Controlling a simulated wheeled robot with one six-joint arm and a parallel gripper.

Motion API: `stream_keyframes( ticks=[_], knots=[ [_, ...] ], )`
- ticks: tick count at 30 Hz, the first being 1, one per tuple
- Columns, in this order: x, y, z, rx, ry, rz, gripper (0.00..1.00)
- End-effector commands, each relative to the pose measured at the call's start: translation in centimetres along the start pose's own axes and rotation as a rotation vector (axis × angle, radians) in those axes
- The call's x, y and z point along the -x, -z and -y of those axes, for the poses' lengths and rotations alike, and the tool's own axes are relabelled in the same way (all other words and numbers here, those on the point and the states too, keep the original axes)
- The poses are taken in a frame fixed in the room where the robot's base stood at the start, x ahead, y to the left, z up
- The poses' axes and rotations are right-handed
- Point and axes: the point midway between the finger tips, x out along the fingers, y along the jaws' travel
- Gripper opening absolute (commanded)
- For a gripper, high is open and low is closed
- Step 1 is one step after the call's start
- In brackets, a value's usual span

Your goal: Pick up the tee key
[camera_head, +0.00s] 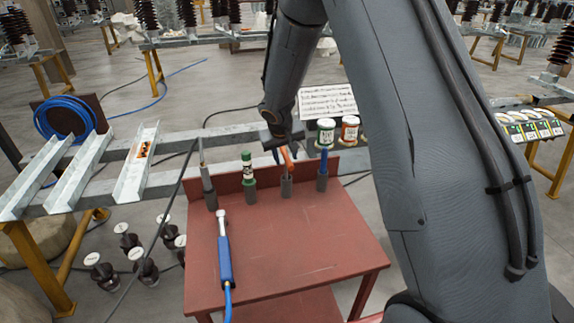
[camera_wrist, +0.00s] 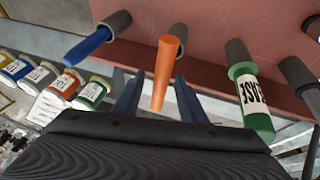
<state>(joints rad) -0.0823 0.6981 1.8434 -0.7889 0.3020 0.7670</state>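No T shape is clear on any tool, so I cannot tell for sure which is the tee key. An orange-handled tool (camera_head: 287,158) stands in a grey holder (camera_head: 286,187) at the back of the red bench. In the wrist view its orange handle (camera_wrist: 166,72) lies between my two blue-grey fingers, with gaps on both sides. My gripper (camera_wrist: 157,98) is open around it. In the head view my gripper (camera_head: 282,153) is at this handle, partly hidden by my wrist.
A green grease tube (camera_head: 248,168) and a blue-handled tool (camera_head: 323,163) stand in holders on either side. A blue tool with a hose (camera_head: 225,256) lies on the red bench (camera_head: 290,250). Labelled jars (camera_head: 326,133) stand behind. The bench's front right is clear.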

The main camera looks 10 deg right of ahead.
Motion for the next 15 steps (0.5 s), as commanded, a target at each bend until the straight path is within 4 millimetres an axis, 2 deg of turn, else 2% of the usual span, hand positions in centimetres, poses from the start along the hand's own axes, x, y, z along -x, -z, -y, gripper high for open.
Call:
stream_keyframes(
  ticks=[5,8,12,15],
  knots=[
    [-0.01,0.02,0.0,0.0,0.0,0.0,0.38],
    [0.0,0.02,0.0,0.0,0.0,0.0,0.24],
    [0.0,0.02,0.0,0.0,0.0,0.0,0.01],
    [0.03,0.05,-0.01,0.0,0.0,-0.001,0.0]
  ],
)
